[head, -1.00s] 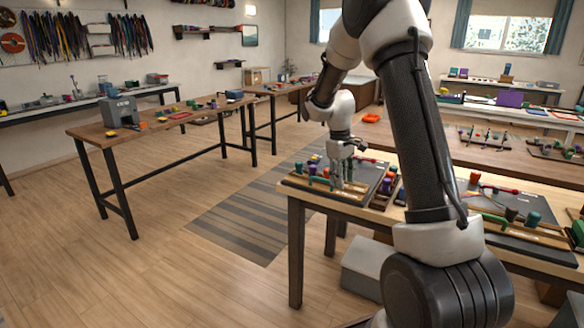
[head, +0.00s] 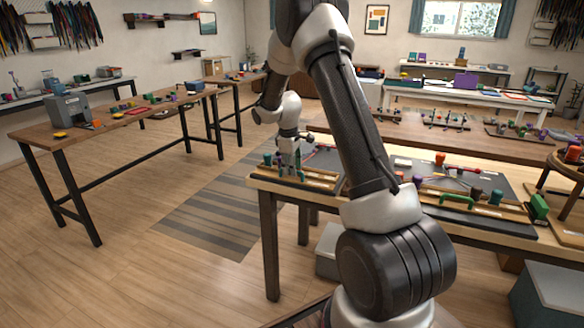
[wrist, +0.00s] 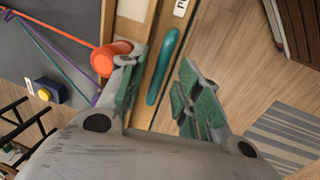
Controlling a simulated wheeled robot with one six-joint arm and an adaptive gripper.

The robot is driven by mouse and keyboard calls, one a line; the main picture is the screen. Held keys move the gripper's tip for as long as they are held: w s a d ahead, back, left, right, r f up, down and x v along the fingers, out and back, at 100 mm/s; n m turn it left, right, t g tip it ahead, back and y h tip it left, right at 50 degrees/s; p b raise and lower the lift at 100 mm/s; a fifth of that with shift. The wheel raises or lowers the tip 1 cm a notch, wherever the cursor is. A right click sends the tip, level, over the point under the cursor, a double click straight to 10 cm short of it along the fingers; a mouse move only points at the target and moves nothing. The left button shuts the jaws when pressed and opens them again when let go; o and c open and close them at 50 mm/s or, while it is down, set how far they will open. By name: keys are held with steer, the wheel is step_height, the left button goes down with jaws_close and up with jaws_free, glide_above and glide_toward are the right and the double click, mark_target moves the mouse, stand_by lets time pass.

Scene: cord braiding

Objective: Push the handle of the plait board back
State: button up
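The left plait board (head: 318,182) lies at the left end of the near table, a dark panel with a wooden front rail. In the wrist view its dark panel (wrist: 40,58) is at the upper left. A teal bar handle (wrist: 163,68) is on the wooden strip at the board's edge. My gripper (wrist: 160,78) is open, with one green-padded finger on each side of the handle's line. Whether a finger touches the handle I cannot tell. In the head view my gripper (head: 289,172) points down at the board's front rail, partly covering it.
An orange peg (wrist: 115,50) stands right beside my left finger. A second board with a green handle (head: 457,200) lies farther right. Open floor lies left of the table.

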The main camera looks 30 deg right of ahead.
steer(key=shift+f, duration=0.2)
jaws_close()
steer(key=shift+w+d+r, duration=0.1)
steer(key=shift+w+d, duration=0.65)
steer(key=shift+d, duration=0.25)
steer(key=shift+w+d, duration=0.75)
steer(key=shift+d, duration=0.2)
jaws_free()
steer(key=shift+d, duration=0.15)
